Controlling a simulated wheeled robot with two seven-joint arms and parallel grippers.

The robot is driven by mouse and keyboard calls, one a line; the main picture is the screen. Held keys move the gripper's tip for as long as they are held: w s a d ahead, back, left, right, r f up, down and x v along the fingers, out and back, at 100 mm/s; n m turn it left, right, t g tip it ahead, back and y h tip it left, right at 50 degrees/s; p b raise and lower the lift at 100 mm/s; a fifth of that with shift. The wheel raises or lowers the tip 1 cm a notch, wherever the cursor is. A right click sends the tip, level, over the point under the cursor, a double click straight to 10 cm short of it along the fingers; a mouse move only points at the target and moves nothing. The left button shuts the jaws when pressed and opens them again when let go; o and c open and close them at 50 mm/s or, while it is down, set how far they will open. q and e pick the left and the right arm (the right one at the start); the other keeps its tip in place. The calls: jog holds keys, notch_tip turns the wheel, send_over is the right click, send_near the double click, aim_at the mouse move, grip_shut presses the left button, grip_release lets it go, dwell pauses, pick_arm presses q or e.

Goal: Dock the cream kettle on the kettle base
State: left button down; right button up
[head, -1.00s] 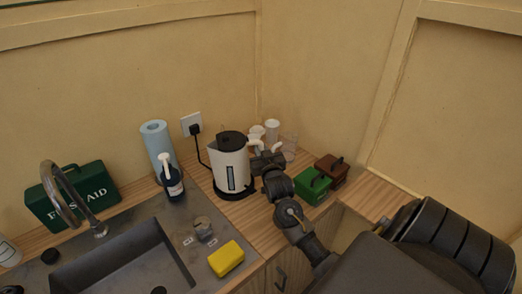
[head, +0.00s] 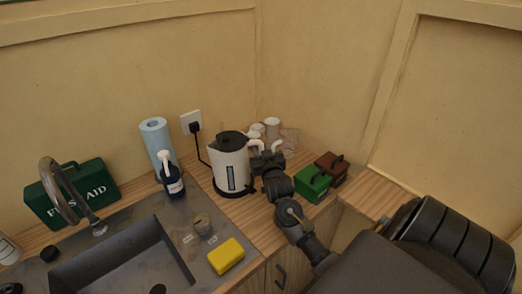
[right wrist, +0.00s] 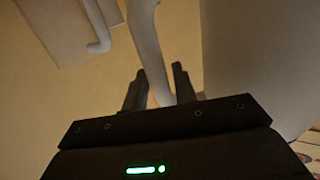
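The cream kettle (head: 228,166), with a black lid and a dark window strip, stands upright over the black kettle base (head: 238,194). I see no gap between them, but cannot tell whether the kettle is fully seated. My right gripper (head: 266,158) is at the handle on the kettle's right side. The kettle body (right wrist: 255,60) fills the right of that view. My left gripper is not in view.
Pale cups (head: 272,127) stand behind the kettle. A green box (head: 313,185) and a brown box (head: 331,168) are right of my gripper. A soap bottle (head: 173,182), blue paper roll (head: 156,140) and wall socket (head: 190,121) are left. A yellow sponge (head: 227,256) lies by the sink (head: 125,262).

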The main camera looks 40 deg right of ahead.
jog(key=shift+f, duration=0.15)
jog(key=p+v, duration=0.5)
jog(key=v, duration=0.6)
dwell(0.4)
dwell(0.6)
